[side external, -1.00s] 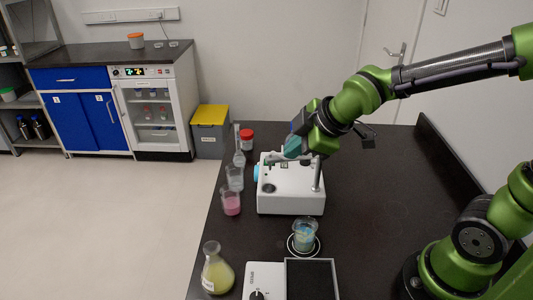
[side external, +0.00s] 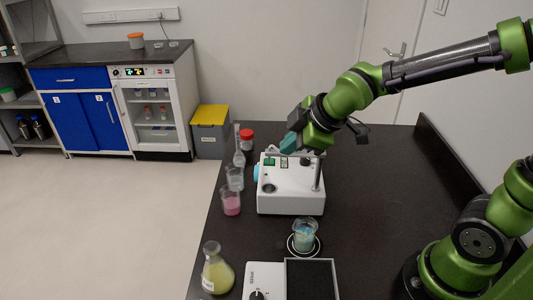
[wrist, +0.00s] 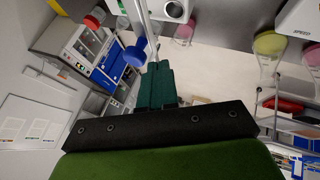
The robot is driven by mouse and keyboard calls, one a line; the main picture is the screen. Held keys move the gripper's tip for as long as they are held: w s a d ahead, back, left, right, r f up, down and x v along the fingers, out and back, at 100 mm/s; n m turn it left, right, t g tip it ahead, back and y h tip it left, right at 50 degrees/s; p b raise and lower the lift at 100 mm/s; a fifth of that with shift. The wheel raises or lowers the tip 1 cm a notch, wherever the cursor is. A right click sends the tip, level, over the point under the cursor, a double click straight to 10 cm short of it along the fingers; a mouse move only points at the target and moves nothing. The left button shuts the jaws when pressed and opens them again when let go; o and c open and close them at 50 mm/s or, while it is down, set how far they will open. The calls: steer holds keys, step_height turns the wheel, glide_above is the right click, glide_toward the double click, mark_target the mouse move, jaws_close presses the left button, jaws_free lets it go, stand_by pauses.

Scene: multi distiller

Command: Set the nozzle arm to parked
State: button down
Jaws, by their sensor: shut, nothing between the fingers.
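The white machine (side external: 290,198) stands on the dark bench, with a metal post (side external: 317,174) on its right side. The nozzle arm at the top of the post is thin in the side view, and its exact angle is hard to tell. My gripper (side external: 287,143), with teal fingers, is above the back of the machine. In the wrist view the closed fingers (wrist: 157,66) point toward a pale rod and a blue knob (wrist: 135,53). The fingertips look close to the rod; I cannot tell whether they touch. Nothing shows between them.
A beaker with blue liquid (side external: 305,238) stands in front of the machine. Pink-liquid beaker (side external: 231,206), clear glassware (side external: 235,180) and a red-lidded jar (side external: 246,135) line the left. A yellow flask (side external: 216,275) is at the front left. The bench right of the machine is clear.

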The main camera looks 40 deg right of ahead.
steer(key=s+a+r, duration=0.6)
steer(key=s+r, duration=0.2)
steer(key=s+d+f+m, duration=0.2)
steer(key=d+m, duration=0.3)
steer(key=m, duration=0.2)
steer(key=s+d+f+m+y, duration=0.1)
steer(key=s+d+f+m, duration=0.1)
steer(key=d+m, duration=0.4)
steer(key=shift+s+m, duration=0.3)
steer(key=shift+m, duration=0.5)
